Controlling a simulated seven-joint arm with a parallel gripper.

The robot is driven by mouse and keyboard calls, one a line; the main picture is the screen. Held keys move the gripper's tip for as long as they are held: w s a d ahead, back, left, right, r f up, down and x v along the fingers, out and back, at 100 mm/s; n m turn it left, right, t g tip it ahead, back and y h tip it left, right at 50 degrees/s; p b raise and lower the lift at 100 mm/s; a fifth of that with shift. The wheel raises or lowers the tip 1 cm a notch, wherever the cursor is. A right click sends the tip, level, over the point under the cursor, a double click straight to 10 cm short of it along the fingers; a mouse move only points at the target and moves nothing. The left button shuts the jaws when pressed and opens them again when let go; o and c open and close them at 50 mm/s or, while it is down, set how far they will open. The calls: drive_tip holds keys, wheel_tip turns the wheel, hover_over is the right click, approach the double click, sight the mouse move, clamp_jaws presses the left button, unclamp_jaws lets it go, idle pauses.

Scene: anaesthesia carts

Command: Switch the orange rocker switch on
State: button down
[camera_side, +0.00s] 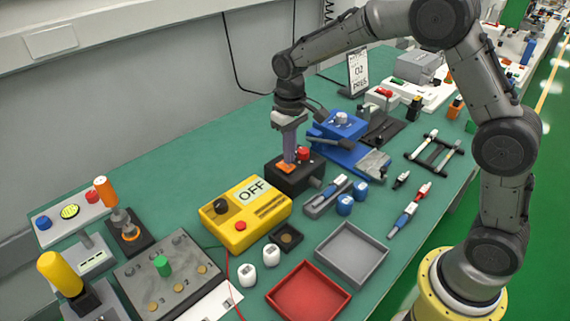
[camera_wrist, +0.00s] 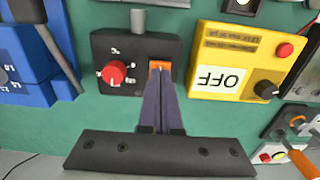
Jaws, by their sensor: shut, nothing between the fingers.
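The orange rocker switch (camera_wrist: 160,66) is set in the top of a black box (camera_wrist: 108,42), beside a red knob (camera_wrist: 114,72). In the side view the orange switch (camera_side: 286,166) shows at the foot of my fingers, with the red knob (camera_side: 303,153) just behind it. My gripper (camera_wrist: 159,76) is shut and empty, pointing down with its fingertips over the switch. The tips seem to be at or very near the switch; I cannot tell whether they touch it. They hide part of it, and its rocker position cannot be made out.
A yellow box marked OFF (camera_side: 243,212) stands close to the black box. A blue device (camera_side: 340,135) sits on the other side. A grey tray (camera_side: 351,255) and a red tray (camera_side: 308,292) lie toward the front edge. The green bench (camera_side: 178,150) is clear near the wall.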

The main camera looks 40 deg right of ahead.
drive_tip(key=shift+f, duration=0.95)
idle(0.6)
drive_tip(key=shift+r, duration=3.6)
wheel_tip(320, 180, up, 8)
drive_tip(key=t, duration=0.2)
hover_over(290, 167)
drive_tip(key=s, duration=0.3)
drive_tip(key=s+d+r+t, duration=0.2)
drive_tip(key=s+r, duration=0.4)
drive_tip(key=s, duration=0.3)
drive_tip(key=s+f, duration=0.3)
drive_tip(key=s, duration=0.5)
drive_tip(key=s+f+t, duration=0.1)
drive_tip(key=s+f, duration=0.3)
drive_tip(key=s, duration=0.4)
drive_tip(key=shift+s+d+t, duration=0.15)
drive_tip(key=shift+d+t, duration=0.15)
drive_tip(key=shift+d, duration=0.05)
